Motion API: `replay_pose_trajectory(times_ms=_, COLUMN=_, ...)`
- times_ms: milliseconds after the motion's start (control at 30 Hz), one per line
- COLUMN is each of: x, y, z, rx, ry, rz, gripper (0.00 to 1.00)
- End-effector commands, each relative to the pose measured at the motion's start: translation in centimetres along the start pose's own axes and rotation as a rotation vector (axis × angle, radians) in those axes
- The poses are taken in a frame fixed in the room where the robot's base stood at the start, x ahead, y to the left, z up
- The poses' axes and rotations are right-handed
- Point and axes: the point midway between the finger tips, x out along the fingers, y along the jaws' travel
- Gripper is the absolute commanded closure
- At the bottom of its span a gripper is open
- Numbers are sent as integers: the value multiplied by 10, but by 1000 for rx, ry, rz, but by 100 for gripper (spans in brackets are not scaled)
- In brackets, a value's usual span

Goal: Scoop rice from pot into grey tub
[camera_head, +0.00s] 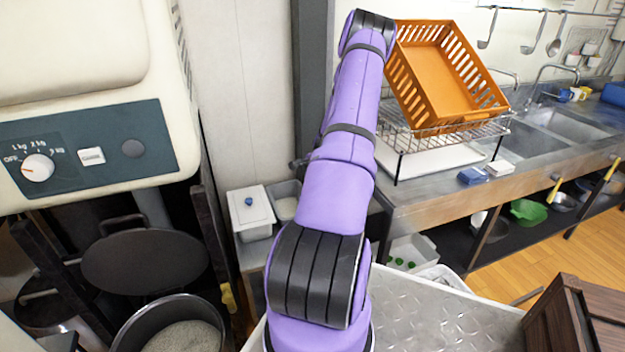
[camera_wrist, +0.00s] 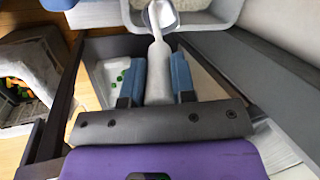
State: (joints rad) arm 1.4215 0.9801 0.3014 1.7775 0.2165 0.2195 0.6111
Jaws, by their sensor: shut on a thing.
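My gripper (camera_wrist: 158,65) has blue fingers shut on the handle of a white scoop (camera_wrist: 157,48). The scoop's head points to the top of the wrist view, over or in a grey tub (camera_wrist: 218,20) with pale grains in it. I cannot tell how much rice the scoop holds. In the head view the grey tub (camera_head: 291,187) stands left of my arm, with white contents. My gripper and the scoop are hidden there. The pot (camera_head: 127,338) with rice (camera_head: 185,338) is at the bottom left, open at the top.
A white lidded container (camera_head: 250,207) stands beside the grey tub. A round dark lid (camera_head: 145,262) is raised behind the pot, under the cream machine (camera_head: 90,135). An orange crate (camera_head: 440,75) sits on a wire rack at the right. A wooden crate (camera_head: 565,320) is at the bottom right.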

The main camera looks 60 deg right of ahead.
Motion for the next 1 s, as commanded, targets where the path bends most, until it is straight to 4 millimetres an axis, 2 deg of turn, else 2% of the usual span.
replay_pose_trajectory(times_ms=700, x=-11, y=-5, z=1, rx=-2, ry=86, rz=312, gripper=100)
replay_pose_trajectory(times_ms=1000, x=-13, y=-5, z=0, rx=1, ry=94, rz=339, gripper=100)
